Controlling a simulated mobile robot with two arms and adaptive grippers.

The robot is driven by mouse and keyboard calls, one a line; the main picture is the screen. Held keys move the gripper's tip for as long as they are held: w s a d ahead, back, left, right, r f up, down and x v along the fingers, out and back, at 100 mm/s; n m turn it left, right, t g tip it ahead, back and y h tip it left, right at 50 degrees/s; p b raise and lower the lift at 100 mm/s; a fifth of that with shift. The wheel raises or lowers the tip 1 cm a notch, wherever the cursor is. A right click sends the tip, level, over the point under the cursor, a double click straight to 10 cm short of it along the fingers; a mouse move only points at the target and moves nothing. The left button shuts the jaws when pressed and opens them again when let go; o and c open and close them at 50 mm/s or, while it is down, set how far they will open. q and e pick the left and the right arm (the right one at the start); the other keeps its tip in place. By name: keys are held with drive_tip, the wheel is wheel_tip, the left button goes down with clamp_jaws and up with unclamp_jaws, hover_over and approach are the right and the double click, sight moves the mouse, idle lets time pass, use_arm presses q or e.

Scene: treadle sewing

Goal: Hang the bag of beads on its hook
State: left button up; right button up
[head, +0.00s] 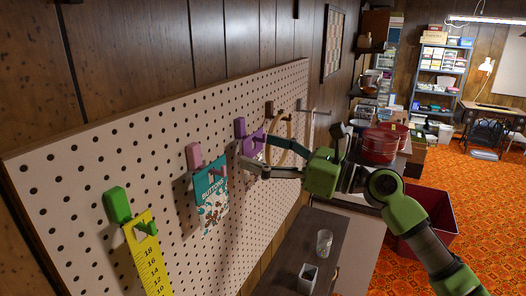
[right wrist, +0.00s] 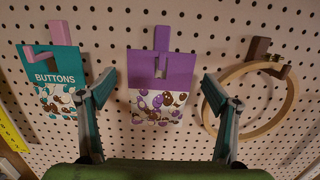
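The bag of beads (right wrist: 160,105) is a packet with a purple top and a picture of purple and brown beads. In the right wrist view it lies against the pegboard under the purple hook (right wrist: 162,38), whose peg shows at the slot in its top; it appears to hang there. In the head view the bag (head: 252,146) is partly hidden by my right gripper. My right gripper (right wrist: 158,82) is open, its fingers wide apart on either side of the bag, touching neither side visibly. My left gripper is not in view.
The pegboard (head: 85,165) also holds a teal buttons packet (head: 210,190) on a pink hook, a yellow ruler (head: 148,258) on a green hook, and a wooden hoop (right wrist: 283,115) on a brown hook. A dark cabinet (head: 290,250) with small cups stands below. Red tins (head: 378,148) stand behind my arm.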

drive_tip(key=v, duration=1.2)
idle(0.6)
